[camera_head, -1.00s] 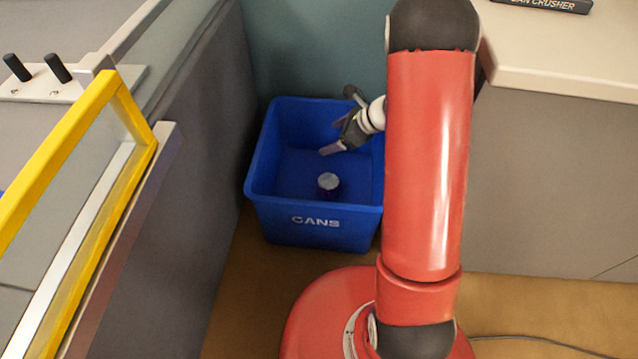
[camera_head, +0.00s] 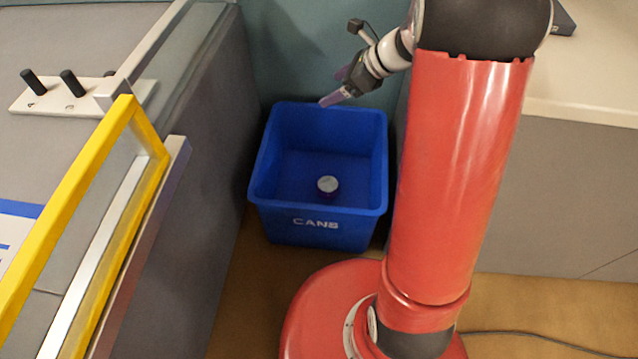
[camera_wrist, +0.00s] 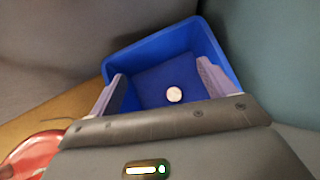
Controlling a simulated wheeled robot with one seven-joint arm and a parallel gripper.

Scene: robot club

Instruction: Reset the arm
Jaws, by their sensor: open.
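My gripper (camera_head: 333,87) is open and empty, above the back rim of the blue bin in the head view. In the wrist view its two fingers (camera_wrist: 160,88) are spread apart, with the bin showing between and beyond them. The blue bin (camera_head: 316,224), marked "CANS", stands on the floor; its rim also shows in the wrist view (camera_wrist: 150,48). A small can with a pale top (camera_head: 328,185) is at the bottom of the bin, apart from my gripper. The can also shows in the wrist view (camera_wrist: 174,94).
A grey bench with a yellow frame (camera_head: 75,205) and black knobs (camera_head: 72,83) stands at left. A pale counter (camera_head: 590,75) stands at right. A teal wall (camera_head: 290,50) is close behind the bin. A cable (camera_head: 540,338) lies on the floor.

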